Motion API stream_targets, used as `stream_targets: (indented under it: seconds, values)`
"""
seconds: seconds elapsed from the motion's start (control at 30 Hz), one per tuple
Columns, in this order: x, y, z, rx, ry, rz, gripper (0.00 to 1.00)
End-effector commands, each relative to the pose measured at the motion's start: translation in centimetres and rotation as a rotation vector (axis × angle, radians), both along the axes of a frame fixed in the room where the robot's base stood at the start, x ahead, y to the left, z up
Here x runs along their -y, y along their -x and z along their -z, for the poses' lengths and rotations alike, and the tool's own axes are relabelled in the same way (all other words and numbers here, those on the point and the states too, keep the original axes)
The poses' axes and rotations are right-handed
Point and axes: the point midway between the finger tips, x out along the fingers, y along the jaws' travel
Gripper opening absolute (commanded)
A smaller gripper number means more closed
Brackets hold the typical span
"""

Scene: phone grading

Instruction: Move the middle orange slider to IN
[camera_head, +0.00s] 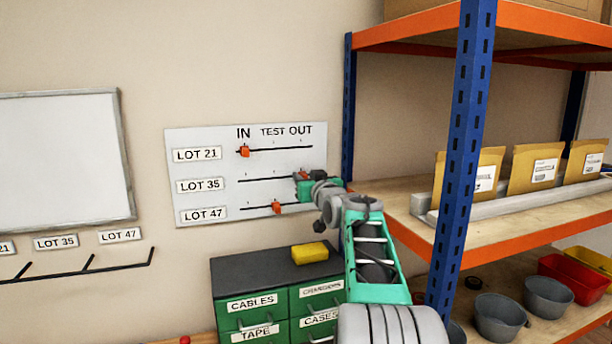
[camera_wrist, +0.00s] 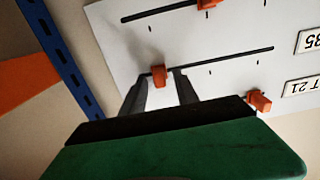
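The white board (camera_head: 180,142) on the wall has three horizontal slots, with IN at the left, TEST between and OUT at the right. The middle orange slider (camera_wrist: 160,76), in the LOT 35 row, is at the OUT end of its slot. My gripper (camera_head: 303,177) is at that end and mostly covers the slider in the head view. In the wrist view, which looks upside down, the fingers of my gripper (camera_wrist: 162,78) stand on either side of the slider. They look open around it, though contact is hard to judge.
The LOT 21 slider (camera_head: 244,151) is at IN; the LOT 47 slider (camera_head: 277,208) is near TEST. A blue shelf post (camera_head: 349,110) stands just right of the board. A green drawer cabinet (camera_head: 236,310) with a yellow sponge (camera_head: 310,253) stands below.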

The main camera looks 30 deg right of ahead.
Motion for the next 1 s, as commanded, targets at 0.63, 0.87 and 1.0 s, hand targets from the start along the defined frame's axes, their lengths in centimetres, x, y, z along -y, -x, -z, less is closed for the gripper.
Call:
stream_targets:
  seconds: [0.63,0.87,1.0]
  values:
    - [-0.02,0.05,0.02,0.0,0.0,0.0,0.0]
    - [-0.02,0.06,0.02,0.0,0.0,0.0,0.0]
    - [-0.02,0.06,0.01,0.0,0.0,0.0,0.0]
